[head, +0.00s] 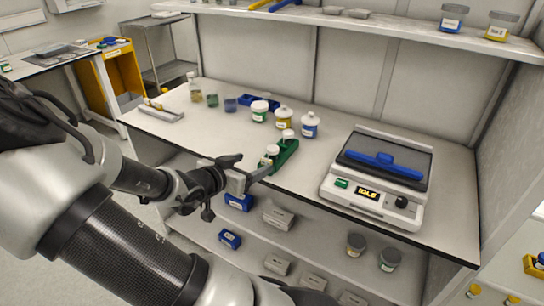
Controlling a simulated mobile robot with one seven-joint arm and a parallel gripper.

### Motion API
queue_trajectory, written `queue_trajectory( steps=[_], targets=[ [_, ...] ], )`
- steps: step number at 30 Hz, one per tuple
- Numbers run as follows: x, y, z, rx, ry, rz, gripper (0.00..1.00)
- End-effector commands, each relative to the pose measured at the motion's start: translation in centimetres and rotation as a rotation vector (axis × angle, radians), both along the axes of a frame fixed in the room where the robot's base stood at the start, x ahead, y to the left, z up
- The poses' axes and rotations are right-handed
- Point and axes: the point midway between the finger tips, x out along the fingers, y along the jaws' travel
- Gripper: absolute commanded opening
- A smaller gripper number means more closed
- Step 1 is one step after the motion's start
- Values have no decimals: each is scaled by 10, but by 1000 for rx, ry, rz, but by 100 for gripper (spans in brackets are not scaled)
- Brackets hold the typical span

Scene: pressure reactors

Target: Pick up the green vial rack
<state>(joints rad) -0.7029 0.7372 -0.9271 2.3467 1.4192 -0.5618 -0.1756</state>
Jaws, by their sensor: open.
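The green vial rack (287,158) stands on the white bench near its front edge, in the middle of the head view. White-capped vials (287,136) stand in it, and my gripper partly hides its near left end. My gripper (264,174) is open at that near end, at about bench-edge height. The frame does not show clearly whether the fingers touch the rack or straddle it.
White-lidded jars (283,117) stand just behind the rack, with a blue rack (262,100) farther back. A device with a blue handle and "IDLE" display (369,193) stands to the right. A shelf below the bench (250,247) holds boxes. Bench between rack and device is clear.

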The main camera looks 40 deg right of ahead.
Motion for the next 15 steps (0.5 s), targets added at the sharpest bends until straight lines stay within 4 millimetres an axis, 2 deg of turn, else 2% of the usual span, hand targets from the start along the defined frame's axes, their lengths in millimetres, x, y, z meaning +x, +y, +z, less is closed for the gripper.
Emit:
queue_trajectory(
  steps=[9,15],
  targets=[
    [16,-61,-31,0,0,-5,69],
    [25,-92,-43,2,0,-2,69]
  ],
)
